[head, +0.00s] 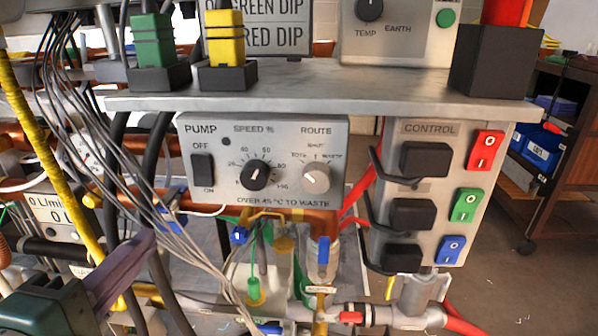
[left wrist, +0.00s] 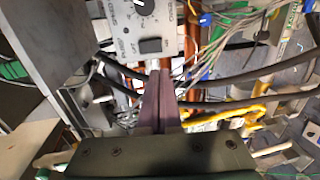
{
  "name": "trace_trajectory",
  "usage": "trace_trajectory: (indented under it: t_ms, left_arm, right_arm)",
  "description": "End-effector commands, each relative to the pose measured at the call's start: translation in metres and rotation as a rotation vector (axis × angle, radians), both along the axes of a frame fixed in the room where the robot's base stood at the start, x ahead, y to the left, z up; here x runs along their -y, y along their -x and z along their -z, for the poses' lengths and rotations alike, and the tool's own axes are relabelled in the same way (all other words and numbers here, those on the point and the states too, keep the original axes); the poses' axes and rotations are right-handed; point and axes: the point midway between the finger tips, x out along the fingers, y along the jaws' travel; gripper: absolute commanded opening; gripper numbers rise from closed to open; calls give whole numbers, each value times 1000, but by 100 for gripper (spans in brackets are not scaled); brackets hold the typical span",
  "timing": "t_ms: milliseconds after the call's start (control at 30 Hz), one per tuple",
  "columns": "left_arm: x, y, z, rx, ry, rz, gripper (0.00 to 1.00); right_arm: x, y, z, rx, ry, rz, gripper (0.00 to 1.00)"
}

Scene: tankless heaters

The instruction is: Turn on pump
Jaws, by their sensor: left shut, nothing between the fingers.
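The grey PUMP panel (head: 270,127) hangs under the shelf in the head view. Its black rocker switch (head: 203,170) is at the left, with OFF above it and ON below. I cannot tell which way the rocker is tipped. The panel also carries a black SPEED knob (head: 254,175) and a grey ROUTE knob (head: 316,178). My left gripper (head: 146,243), with purple fingers, is shut and empty, below and left of the switch. In the left wrist view its fingertips (left wrist: 160,74) point toward the panel (left wrist: 128,12) and the rocker (left wrist: 150,45), apart from them.
Grey cables and a yellow hose (head: 45,150) run close by the left gripper. The shelf (head: 330,88) overhangs the panel. A CONTROL box (head: 428,162) with red, green and blue switches stands to the right. Pipes and valves (head: 322,250) lie below.

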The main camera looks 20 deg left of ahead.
Motion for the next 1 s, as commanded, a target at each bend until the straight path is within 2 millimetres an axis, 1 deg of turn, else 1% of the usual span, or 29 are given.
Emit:
trace_trajectory:
  t_ms: [33,367,467,533,667,800,1000]
  left_arm:
    - [-1,1,2,12,12,-9,0]
    - [-2,0,-1,21,17,-12,0]
    - [-3,-4,0,22,16,-12,0]
    - [-4,-10,1,23,16,-11,0]
    - [-9,-31,4,26,15,-10,0]
    - [-16,-61,8,26,14,-10,0]
    - [-26,-101,13,24,16,-11,0]
  right_arm:
    - [0,0,2,-1,1,0,50]
    - [2,1,2,-4,8,-3,50]
    - [2,1,3,-4,8,-3,50]
    - [2,1,5,-3,8,-2,50]
    - [2,1,10,-4,8,-2,50]
    - [2,2,17,-3,7,-2,50]
    - [1,1,28,-2,3,1,50]
